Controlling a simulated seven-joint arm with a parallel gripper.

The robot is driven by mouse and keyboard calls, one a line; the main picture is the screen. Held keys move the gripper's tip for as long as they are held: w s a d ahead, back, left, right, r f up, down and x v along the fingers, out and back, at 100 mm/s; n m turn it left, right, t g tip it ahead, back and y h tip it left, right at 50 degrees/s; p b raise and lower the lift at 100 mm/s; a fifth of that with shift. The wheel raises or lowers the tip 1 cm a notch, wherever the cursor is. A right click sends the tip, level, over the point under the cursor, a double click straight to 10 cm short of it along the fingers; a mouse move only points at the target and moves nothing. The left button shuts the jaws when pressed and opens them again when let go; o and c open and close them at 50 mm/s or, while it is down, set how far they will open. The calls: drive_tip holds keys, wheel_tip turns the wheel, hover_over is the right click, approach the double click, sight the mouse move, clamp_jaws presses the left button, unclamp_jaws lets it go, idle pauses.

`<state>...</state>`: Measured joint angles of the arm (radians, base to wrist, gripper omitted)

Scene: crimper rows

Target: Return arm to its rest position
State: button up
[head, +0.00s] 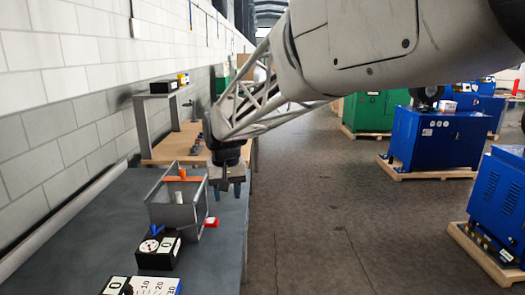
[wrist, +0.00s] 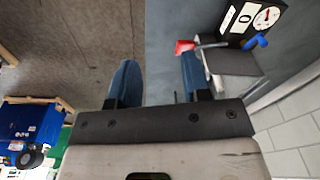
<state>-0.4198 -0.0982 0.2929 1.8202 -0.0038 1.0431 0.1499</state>
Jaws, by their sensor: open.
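My gripper (head: 229,187) hangs over the right edge of the grey workbench (head: 95,215), just beyond and right of a grey metal bracket fixture (head: 170,211). In the wrist view my gripper (wrist: 158,68) has two blue fingers spread apart with nothing between them. The bench edge and floor show behind the fingers. My arm reaches in from the upper right. The fixture carries an orange piece and a red-tipped lever (head: 211,222); the red tip (wrist: 185,47) appears beside the right finger in the wrist view, with any gap unclear.
A black dial gauge box (head: 158,251) with a blue lever stands in front of the fixture. Numbered blocks (head: 142,286) lie nearer. A wooden-topped bench (head: 172,150) with a grey frame is behind. Blue machines (head: 437,140) on pallets stand right; the floor aisle (head: 320,220) is clear.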

drive_tip(key=s+d+r+m, duration=0.1)
drive_tip(key=s+d+r, duration=0.1)
drive_tip(key=s+d, duration=0.65)
drive_tip(key=s+d+f+m, duration=0.1)
drive_tip(key=s+d+f, duration=0.2)
drive_tip(key=s+d, duration=0.6)
drive_tip(key=s+d+f+m+t, duration=0.1)
drive_tip(key=s+d+f, duration=0.2)
drive_tip(key=s+d, duration=0.7)
drive_tip(key=s, duration=0.5)
drive_tip(key=shift+d+f+t+h, duration=0.15)
drive_tip(key=shift+d+t+h, duration=0.1)
drive_tip(key=shift+t+h, duration=0.05)
idle(1.2)
